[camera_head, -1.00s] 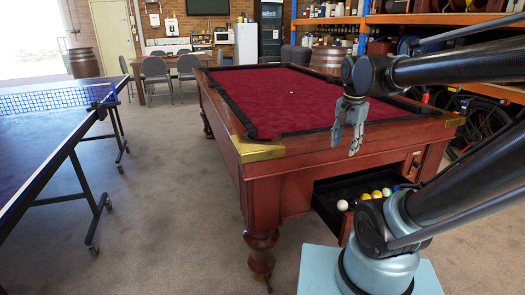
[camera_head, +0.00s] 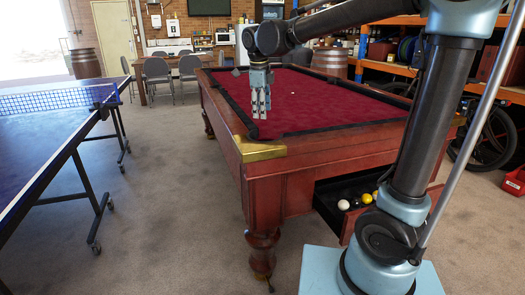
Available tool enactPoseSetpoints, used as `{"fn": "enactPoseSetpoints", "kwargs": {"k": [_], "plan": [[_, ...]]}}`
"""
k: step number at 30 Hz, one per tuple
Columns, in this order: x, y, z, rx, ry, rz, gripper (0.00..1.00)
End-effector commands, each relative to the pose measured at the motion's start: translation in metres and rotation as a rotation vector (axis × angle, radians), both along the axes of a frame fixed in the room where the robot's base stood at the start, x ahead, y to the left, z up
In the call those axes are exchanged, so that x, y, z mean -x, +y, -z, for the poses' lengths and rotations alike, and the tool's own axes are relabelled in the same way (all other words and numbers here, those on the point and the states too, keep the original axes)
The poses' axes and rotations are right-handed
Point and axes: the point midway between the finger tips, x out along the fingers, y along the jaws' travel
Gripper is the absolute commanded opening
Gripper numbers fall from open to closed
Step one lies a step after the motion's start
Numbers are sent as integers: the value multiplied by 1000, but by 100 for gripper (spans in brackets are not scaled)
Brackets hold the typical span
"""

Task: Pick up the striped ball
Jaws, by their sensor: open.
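My gripper (camera_head: 260,112) hangs fingers down over the near left corner of the pool table's red cloth, open, with nothing seen between its fingers. The pulled-out drawer (camera_head: 326,205) at the table's near end holds several balls. A white ball (camera_head: 343,204), a dark ball (camera_head: 355,202) and a yellow ball (camera_head: 366,198) show there. My arm hides the right part of the drawer. The balls are too small to tell which one is striped. My gripper is above and to the left of the drawer, well apart from the balls.
The pool table (camera_head: 275,205) has a raised dark cushion and a brass corner (camera_head: 262,149). A tiny white ball (camera_head: 292,93) lies on its cloth. A blue table-tennis table (camera_head: 40,140) stands left, with free carpet between. Shelving and a wheel (camera_head: 495,140) are at right.

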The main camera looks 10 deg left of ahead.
Motion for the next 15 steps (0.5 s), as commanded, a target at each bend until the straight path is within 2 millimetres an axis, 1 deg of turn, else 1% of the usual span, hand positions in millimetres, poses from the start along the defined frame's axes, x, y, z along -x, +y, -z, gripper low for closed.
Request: {"fn": "enactPoseSetpoints", "kwargs": {"k": [2,5,15], "plan": [[-1,2,6,-1,0,6,47],[-3,2,20,-1,0,6,47],[-15,2,78,-2,-1,3,47]]}}
